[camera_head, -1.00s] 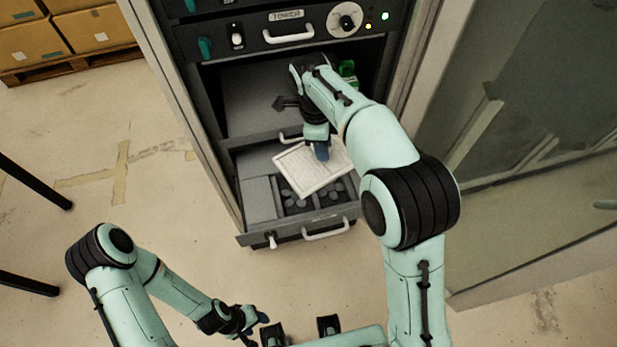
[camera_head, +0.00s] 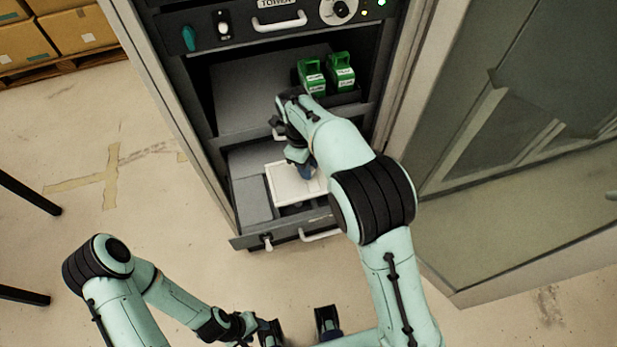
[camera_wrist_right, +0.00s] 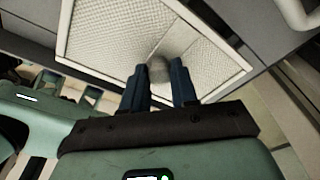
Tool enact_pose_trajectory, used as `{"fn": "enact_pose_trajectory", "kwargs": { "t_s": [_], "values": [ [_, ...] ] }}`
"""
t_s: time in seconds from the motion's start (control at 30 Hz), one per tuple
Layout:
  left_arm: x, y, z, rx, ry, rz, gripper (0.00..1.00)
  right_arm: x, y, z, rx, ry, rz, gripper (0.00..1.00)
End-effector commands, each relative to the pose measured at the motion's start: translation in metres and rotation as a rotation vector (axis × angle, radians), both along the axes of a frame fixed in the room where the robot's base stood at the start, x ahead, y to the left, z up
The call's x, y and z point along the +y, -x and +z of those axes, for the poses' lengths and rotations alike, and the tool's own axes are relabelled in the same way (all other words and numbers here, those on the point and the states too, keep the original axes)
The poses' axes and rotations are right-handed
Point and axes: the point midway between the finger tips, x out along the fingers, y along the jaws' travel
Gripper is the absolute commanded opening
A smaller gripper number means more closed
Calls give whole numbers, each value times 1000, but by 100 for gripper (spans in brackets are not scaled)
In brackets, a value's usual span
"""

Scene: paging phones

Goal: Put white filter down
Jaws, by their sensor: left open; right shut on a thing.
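The white filter (camera_head: 286,190) is a flat, pale, framed panel over the open lower drawer (camera_head: 251,199) of the cabinet. In the right wrist view the filter (camera_wrist_right: 110,45) shows its textured mesh and thin rim. My right gripper (camera_head: 304,172) is shut on a small grey part on the filter's face; in the wrist view its blue fingers (camera_wrist_right: 159,75) stand either side of this part. The filter covers part of the drawer. I cannot tell whether it rests on the drawer or hangs just above it. My left gripper (camera_head: 262,327) is open, low in the view, away from the cabinet.
Two green blocks (camera_head: 326,75) stand on the shelf above the drawer. A control panel with a white handle (camera_head: 279,22) is higher up. The drawer has a front handle (camera_head: 320,236). A glass-panelled door (camera_head: 530,130) is on the right. Cardboard boxes (camera_head: 80,30) are at the upper left.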

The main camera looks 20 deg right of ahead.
Motion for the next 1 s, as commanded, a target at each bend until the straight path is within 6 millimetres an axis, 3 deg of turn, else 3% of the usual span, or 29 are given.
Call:
{"fn": "enact_pose_trajectory", "kwargs": {
  "t_s": [0.4,0.8,0.83,0.87,0.9,1.0],
  "values": [
    [0,2,-7,2,0,0,54,0,0,-57,1,1,0,0],
    [0,3,-7,3,0,0,54,0,0,-61,1,1,0,0],
    [0,3,-7,3,0,0,54,0,0,-60,0,0,0,38],
    [0,3,-7,2,0,0,54,0,0,-60,0,0,0,48],
    [0,3,-7,3,0,0,54,0,0,-60,0,0,0,54],
    [0,3,-7,3,0,0,54,0,0,-60,0,0,0,54]
  ]
}}
